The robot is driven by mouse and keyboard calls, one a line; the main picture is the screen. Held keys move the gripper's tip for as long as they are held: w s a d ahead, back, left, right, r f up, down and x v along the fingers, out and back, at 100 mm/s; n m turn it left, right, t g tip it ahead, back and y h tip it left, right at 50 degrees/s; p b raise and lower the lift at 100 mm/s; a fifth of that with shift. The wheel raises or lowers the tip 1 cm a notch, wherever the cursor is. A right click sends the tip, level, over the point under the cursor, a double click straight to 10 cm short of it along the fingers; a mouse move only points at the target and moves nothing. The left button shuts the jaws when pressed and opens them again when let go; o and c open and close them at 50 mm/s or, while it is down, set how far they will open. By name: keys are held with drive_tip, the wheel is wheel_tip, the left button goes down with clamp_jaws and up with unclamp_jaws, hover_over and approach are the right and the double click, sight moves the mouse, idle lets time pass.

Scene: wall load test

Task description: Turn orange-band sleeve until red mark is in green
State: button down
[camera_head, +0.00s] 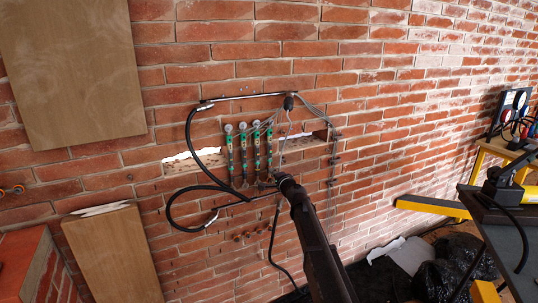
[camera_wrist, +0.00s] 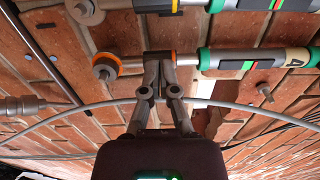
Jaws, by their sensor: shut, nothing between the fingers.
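A neighbouring rod unit (camera_wrist: 240,5) runs along the top of the wrist view. A grey cable (camera_wrist: 75,112) curves across behind my fingers. In the head view, a black hose (camera_head: 190,145) loops left of the units.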

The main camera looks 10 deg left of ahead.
drive_tip(key=shift+s+a, duration=0.2)
drive_tip(key=shift+a, duration=0.15)
drive_tip(key=shift+s+d, duration=0.1)
drive_tip(key=shift+s, duration=0.05)
idle(0.4)
drive_tip(key=shift+s+d, duration=0.15)
drive_tip(key=shift+s, duration=0.1)
drive_tip(key=shift+s+d, duration=0.1)
drive_tip(key=shift+s, duration=0.05)
idle(0.4)
drive_tip(key=v, duration=0.6)
drive_tip(key=shift+s+d, duration=0.25)
drive_tip(key=shift+s, duration=0.05)
idle(0.3)
